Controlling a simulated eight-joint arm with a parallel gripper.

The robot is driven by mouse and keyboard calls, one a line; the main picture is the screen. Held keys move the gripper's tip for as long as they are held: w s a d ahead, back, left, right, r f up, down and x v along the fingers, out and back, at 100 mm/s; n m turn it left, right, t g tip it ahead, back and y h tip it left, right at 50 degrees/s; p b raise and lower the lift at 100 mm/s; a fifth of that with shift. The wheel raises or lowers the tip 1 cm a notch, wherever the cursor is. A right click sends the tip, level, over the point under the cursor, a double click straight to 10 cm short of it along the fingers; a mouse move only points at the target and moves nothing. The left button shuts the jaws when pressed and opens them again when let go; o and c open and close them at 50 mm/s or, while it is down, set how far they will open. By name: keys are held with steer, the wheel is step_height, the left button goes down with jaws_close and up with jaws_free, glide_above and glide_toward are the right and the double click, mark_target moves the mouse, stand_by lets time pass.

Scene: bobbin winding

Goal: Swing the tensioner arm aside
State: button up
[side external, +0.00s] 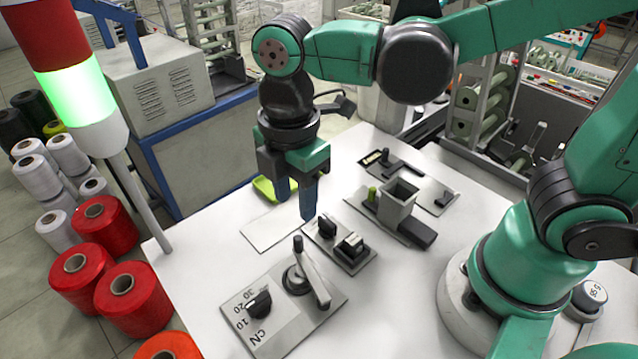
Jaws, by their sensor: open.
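The tensioner is a grey plate (290,338) with a black dial (258,304) and printed numbers at the front of the white table. Its silver tensioner arm (313,279) is a bar slanting across a round base, with an upright black knob (298,243) at its far end. My gripper (294,207) points down above the table, behind the tensioner and apart from it. Its blue fingers are open, with nothing seen between them.
A small plate with black switches (340,240) lies just right of the gripper. A grey square holder (396,204) stands farther right. A yellow-green tray (264,188) is partly hidden behind the gripper. A lit signal post (85,95) stands at the table's left edge.

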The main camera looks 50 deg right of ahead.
mark_target(298, 237)
steer(key=shift+f, duration=3.75)
jaws_close()
